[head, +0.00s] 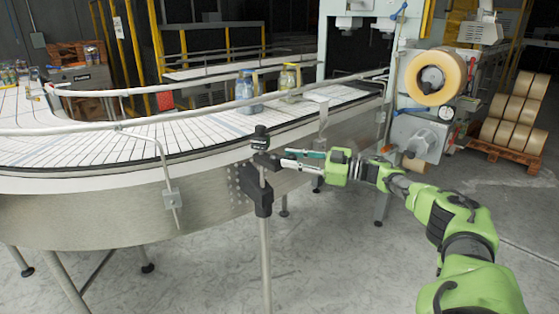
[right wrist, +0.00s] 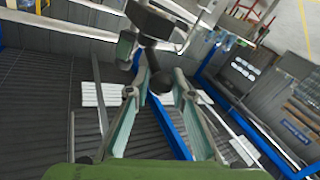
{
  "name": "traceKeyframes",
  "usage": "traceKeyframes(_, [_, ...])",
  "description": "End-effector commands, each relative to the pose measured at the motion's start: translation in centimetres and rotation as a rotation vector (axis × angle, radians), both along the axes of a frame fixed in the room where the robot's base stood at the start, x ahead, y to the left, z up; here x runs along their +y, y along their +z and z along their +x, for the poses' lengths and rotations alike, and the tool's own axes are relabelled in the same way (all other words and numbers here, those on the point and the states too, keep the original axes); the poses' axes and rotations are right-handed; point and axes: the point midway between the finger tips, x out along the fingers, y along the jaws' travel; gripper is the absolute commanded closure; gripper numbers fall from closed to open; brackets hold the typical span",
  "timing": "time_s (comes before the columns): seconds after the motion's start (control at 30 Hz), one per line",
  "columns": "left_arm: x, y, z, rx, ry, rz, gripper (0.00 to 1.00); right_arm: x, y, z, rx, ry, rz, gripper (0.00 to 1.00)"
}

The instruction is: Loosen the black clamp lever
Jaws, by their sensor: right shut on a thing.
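The black clamp lever (head: 266,161) sits on the clamp at the top of a grey post, beside the conveyor's outer side. In the right wrist view the lever (right wrist: 160,82) shows as a dark arm with a rounded knob end, between the two fingers. My right gripper (head: 286,160) reaches in from the right and is shut on the lever; its pale green finger pads also show in the wrist view (right wrist: 160,74). A black clamp head (head: 260,137) stands just above the lever. My left gripper is not in view.
The curved conveyor (head: 120,148) with its guard rail (head: 190,113) runs behind the post. A taping machine with a tape roll (head: 436,77) is at the right, and a pallet of rolls (head: 512,120) is farther right. Floor in front is clear.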

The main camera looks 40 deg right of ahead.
Motion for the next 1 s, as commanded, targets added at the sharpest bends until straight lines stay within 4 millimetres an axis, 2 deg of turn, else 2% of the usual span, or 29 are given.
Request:
traceKeyframes(0.47, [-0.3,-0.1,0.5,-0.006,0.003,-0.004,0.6,-0.1,0.0,-0.5,-0.001,0.011,0.004,1.0])
traceKeyframes(0.5, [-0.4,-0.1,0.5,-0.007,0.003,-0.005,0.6,-0.1,0.0,-0.5,-0.001,0.011,0.004,0.7])
traceKeyframes(0.53, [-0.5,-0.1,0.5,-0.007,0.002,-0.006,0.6,-0.1,0.0,-0.5,0.0,0.01,0.003,0.63])
traceKeyframes(0.87, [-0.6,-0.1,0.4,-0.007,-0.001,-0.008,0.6,-0.4,0.0,-0.6,0.0,0.004,0.001,0.61])
traceKeyframes(1.0, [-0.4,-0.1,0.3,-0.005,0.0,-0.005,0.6,-0.7,-0.1,-1.2,0.003,0.003,0.0,0.61])
